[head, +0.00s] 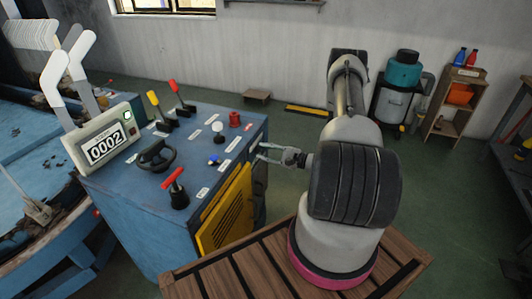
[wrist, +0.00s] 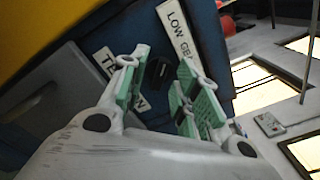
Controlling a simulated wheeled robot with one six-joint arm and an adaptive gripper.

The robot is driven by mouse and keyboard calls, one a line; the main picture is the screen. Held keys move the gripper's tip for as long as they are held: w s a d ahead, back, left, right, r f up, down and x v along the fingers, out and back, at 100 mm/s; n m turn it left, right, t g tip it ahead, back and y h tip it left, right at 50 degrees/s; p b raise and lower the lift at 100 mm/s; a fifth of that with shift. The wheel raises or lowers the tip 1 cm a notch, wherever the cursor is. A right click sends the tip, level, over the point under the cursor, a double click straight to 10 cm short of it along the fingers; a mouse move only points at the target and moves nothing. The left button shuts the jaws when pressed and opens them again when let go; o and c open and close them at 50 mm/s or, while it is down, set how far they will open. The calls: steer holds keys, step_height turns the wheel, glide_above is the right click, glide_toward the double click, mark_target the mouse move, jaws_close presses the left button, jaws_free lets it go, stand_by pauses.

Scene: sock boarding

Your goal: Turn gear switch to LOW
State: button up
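The gear switch (wrist: 154,70) is a small dark knob on the blue side panel of the control cabinet. A white "LOW GEAR" label (wrist: 177,28) is beside it, and a partly covered label starting "TR" (wrist: 104,62) is on its other side. My gripper (wrist: 163,74) is open, its green-padded fingers apart on either side of the switch, seemingly without contact. In the head view my gripper (head: 262,152) reaches the right side of the blue cabinet (head: 130,205). The switch cannot be made out there, and its exact setting is unclear.
The cabinet top carries a red-handled lever (head: 174,180), a black wheel (head: 155,155), more levers, buttons and a counter reading 0002 (head: 104,148). Open floor lies behind the arm.

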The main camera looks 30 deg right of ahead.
steer(key=v, duration=1.2)
stand_by(0.4)
